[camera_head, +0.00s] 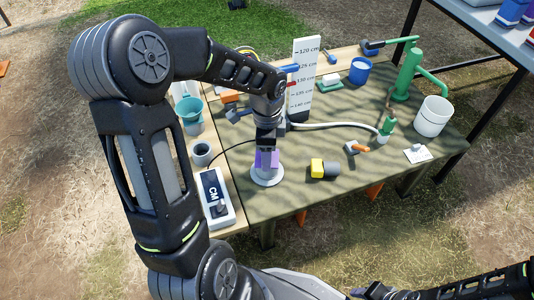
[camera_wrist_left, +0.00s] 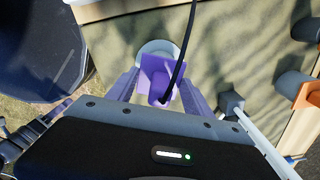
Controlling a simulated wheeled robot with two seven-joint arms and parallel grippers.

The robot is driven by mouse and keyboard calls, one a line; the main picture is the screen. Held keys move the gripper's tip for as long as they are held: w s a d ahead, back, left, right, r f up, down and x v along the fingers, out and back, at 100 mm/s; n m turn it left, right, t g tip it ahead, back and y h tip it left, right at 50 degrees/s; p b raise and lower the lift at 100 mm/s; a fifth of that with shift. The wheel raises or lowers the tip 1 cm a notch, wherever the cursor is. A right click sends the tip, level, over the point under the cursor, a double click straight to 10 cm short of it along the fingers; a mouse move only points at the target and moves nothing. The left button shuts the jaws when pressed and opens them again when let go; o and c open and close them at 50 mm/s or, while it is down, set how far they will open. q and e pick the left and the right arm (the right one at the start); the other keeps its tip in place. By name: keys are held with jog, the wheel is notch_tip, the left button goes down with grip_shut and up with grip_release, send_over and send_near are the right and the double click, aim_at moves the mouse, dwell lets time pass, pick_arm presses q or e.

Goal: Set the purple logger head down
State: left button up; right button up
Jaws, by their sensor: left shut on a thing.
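The purple logger head (camera_head: 266,160) is between the fingers of my left gripper (camera_head: 267,150), above a round white disc (camera_head: 267,175) on the table. In the left wrist view the purple head (camera_wrist_left: 160,80) sits between the two fingers of my left gripper (camera_wrist_left: 158,90), with a dark cable running up from it. The white disc (camera_wrist_left: 158,47) shows just beyond it. I cannot tell whether the head touches the disc.
The green table (camera_head: 340,210) holds a yellow and black object (camera_head: 323,169), a white scale board (camera_head: 302,80), a green pump (camera_head: 405,75), a white bucket (camera_head: 432,117) and a blue cup (camera_head: 360,70). At left are a grey cup (camera_head: 201,153) and a meter marked CM (camera_head: 216,198).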

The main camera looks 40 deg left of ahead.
pick_arm(q)
jog(key=o, duration=1.4)
notch_tip(320, 180, up, 12)
jog(key=p, duration=0.4)
jog(key=shift+r, duration=0.1)
